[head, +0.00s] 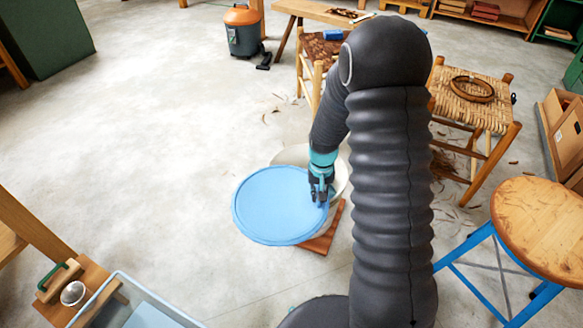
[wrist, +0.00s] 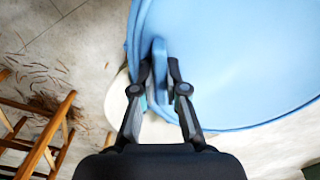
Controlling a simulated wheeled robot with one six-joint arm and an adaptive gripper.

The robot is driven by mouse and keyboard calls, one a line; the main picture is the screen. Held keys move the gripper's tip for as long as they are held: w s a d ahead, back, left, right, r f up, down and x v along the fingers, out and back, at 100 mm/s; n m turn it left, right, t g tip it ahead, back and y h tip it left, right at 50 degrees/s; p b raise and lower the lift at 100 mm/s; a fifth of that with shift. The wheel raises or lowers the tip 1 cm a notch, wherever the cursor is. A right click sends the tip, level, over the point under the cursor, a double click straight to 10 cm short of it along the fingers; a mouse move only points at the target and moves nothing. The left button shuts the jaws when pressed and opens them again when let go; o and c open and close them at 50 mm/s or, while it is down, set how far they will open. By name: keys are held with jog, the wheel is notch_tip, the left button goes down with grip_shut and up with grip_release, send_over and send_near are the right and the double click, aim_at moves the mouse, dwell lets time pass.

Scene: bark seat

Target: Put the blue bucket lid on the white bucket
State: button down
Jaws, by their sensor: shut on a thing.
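The blue bucket lid (head: 278,208) is a round light-blue disc, seen from above in the head view. My gripper (head: 320,194) is shut on its right edge. In the wrist view my gripper (wrist: 161,75) has its two fingers on an upright blue tab at the rim of the lid (wrist: 230,60). The white bucket (head: 342,178) is below and behind the lid, to its upper right. The lid covers much of the bucket's mouth but sits off to the left of it. In the wrist view only part of the white bucket (wrist: 116,105) shows. Whether lid and bucket touch, I cannot tell.
A reddish-brown board (head: 322,240) lies under the bucket. A blue-legged wooden stool (head: 540,225) stands right, a woven-seat stool (head: 460,95) behind it. The floor to the left is open.

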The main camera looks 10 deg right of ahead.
aim_at(309, 189)
jog(key=m, duration=0.1)
jog(key=w+m+b, duration=0.1)
jog(key=m, duration=0.1)
jog(key=shift+w+a+r, duration=0.15)
jog(key=shift+r, duration=0.15)
jog(key=m, duration=0.2)
jog(key=w+r+m+b, duration=0.1)
jog(key=a+m+b, duration=0.1)
jog(key=m, duration=0.1)
jog(key=shift+w+r+m, duration=0.2)
jog(key=shift+r+m, duration=0.1)
jog(key=m, duration=0.1)
jog(key=r+m+b, duration=0.1)
jog(key=m, duration=0.1)
jog(key=w+r+m+b, duration=0.1)
jog(key=m, duration=0.1)
jog(key=shift+a, duration=0.15)
jog(key=m, duration=0.1)
jog(key=r+m, duration=0.1)
jog(key=m, duration=0.1)
jog(key=m+b, duration=0.1)
jog(key=shift+w+a+r, duration=0.15)
jog(key=shift+w+r, duration=0.1)
jog(key=shift+w, duration=0.05)
jog(key=shift+f+b, duration=2.05)
jog(key=shift+f, duration=0.6)
jog(key=shift+f+b, duration=0.3)
jog(key=shift+f, duration=1.5)
jog(key=c, duration=0.8)
grip_release()
